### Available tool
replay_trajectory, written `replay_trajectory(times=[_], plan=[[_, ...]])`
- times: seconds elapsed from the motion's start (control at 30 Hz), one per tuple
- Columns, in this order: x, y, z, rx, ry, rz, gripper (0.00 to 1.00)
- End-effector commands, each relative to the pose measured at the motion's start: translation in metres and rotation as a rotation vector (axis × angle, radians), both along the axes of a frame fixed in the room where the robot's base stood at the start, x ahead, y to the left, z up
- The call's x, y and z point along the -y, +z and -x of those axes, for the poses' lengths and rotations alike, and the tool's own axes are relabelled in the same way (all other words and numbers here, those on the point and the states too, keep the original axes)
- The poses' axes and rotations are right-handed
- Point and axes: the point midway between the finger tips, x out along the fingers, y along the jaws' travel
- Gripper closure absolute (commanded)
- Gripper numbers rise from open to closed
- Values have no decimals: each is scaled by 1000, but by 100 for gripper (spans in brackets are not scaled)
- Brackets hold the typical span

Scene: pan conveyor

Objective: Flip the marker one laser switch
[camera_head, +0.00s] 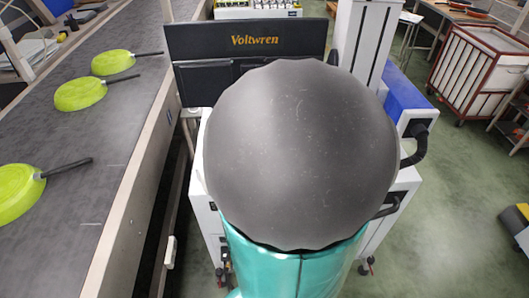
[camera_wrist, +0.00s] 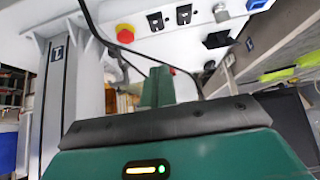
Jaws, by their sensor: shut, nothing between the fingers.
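In the wrist view, a white machine panel carries small black switches: one (camera_wrist: 154,21) just right of the red button, and another (camera_wrist: 184,14) further right. I cannot tell which of them is the marker one laser switch. My gripper (camera_wrist: 158,78) is green and shut, with nothing in it. Its fingers point toward the panel, below the switches in the picture and apart from them as far as I can tell. In the head view, my own arm hides most of the machine and my gripper is not visible.
A red mushroom button (camera_wrist: 125,33) sits on the panel, and a black cable hangs near my gripper. In the head view, a conveyor (camera_head: 110,150) at left carries green pans (camera_head: 80,93).

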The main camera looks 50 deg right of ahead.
Motion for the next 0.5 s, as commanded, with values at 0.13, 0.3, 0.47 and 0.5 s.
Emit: replay_trajectory(times=[0.13, 0.3, 0.47, 0.5], plan=[[1, -2, -1, -1, 1, -2, 100], [8, -12, -5, -3, -1, -2, 100], [14, -23, -14, 0, 3, -3, 100], [15, -25, -16, 0, 3, -3, 100]])
